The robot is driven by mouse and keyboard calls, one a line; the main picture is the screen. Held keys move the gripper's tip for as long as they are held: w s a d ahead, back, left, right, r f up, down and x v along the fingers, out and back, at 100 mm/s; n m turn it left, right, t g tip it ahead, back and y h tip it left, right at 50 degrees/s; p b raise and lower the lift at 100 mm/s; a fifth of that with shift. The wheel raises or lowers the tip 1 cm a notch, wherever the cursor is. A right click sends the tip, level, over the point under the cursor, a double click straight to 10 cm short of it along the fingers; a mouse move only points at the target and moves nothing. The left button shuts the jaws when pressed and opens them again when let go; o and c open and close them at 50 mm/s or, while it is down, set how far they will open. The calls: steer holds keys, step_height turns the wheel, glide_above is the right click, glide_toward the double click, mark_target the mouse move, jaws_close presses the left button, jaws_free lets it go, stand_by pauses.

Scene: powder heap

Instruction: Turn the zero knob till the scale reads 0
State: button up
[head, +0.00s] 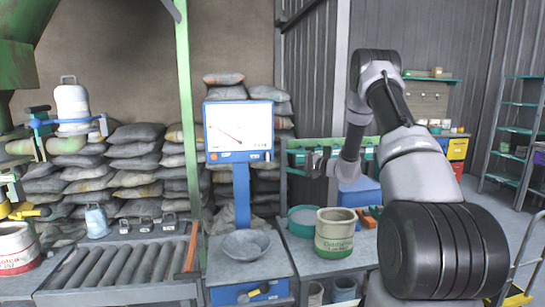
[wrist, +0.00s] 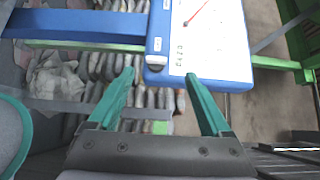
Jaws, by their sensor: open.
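The scale's dial (head: 238,127) has a white face in a blue frame, on a blue post. Its red needle slants toward the upper left; the marks are too small to read. The dial face also shows at the top of the wrist view (wrist: 212,38), turned sideways. A small grey piece at the frame's lower corner (wrist: 155,68) seems to be the zero knob, beside vertical lettering. My gripper (head: 318,160) is right of the dial in the head view. In the wrist view its teal fingers (wrist: 160,74) are open and empty, spread around that corner. Contact cannot be told.
A grey metal pan (head: 246,246) sits on the scale's bench. A cream and green bucket (head: 335,232) and a teal basin (head: 302,222) stand right of it. A roller conveyor (head: 125,265) is at left. Stacked sacks (head: 135,150) and a green post (head: 187,100) stand behind.

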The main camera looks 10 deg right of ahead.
mark_target(269, 157)
steer(key=x, duration=0.7)
steer(key=w+d+x, duration=0.1)
steer(key=x, duration=0.3)
steer(key=shift+f, duration=0.25)
steer(key=shift+s, duration=0.1)
steer(key=shift+c, duration=0.3)
jaws_close()
